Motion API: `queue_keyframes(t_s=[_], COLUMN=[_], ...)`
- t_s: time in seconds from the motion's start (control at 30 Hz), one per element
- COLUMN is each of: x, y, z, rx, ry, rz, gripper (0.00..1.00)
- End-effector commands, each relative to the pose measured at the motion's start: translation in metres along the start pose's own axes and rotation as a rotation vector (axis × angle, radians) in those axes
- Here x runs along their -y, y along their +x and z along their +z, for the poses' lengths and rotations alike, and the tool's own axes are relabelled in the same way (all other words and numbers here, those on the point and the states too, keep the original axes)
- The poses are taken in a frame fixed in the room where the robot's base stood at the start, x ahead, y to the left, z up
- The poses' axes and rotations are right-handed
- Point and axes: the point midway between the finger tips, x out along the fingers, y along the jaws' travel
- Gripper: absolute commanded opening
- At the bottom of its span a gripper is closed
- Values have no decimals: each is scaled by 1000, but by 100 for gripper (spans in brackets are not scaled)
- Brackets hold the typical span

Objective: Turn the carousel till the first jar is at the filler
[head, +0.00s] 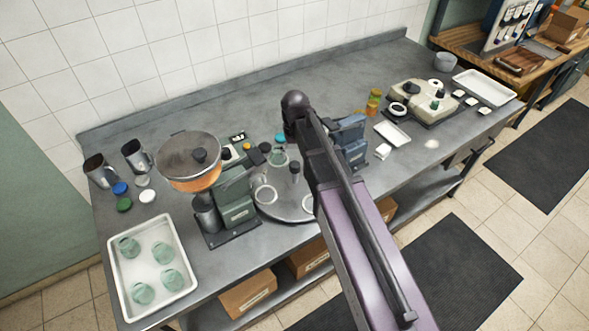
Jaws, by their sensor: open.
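The carousel (285,206) is a round grey plate on the bench, with pale ring-shaped seats and a dark upright post (295,172). A greenish glass jar (279,157) appears at its back edge. The filler (237,205) is a green machine left of the carousel, with an orange-filled hopper (194,184) under a grey lid. Several greenish jars (130,247) stand in a white tray (152,307) at the front left. My arm crosses in front of the carousel's right side and hides part of it. My gripper is not visible.
A blue machine (352,138) stands just right of my arm. Metal cups (134,156) and loose lids (124,204) lie on the left. A pale machine (425,101) and a white tray (484,87) are at the right. The bench's back strip is mostly clear.

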Motion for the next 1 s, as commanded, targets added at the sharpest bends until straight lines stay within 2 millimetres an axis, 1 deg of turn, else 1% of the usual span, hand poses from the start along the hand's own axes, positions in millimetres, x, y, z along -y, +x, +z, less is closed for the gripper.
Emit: queue_keyframes(t_s=[0.03,0.6,0.8,1.0], x=[0,-1,-1,-1], y=[8,50,60,65], z=[0,0,0,0], rx=[0,0,0,0], ry=[0,1,1,1], rz=[0,0,0,0], gripper=[87,87,87,87])
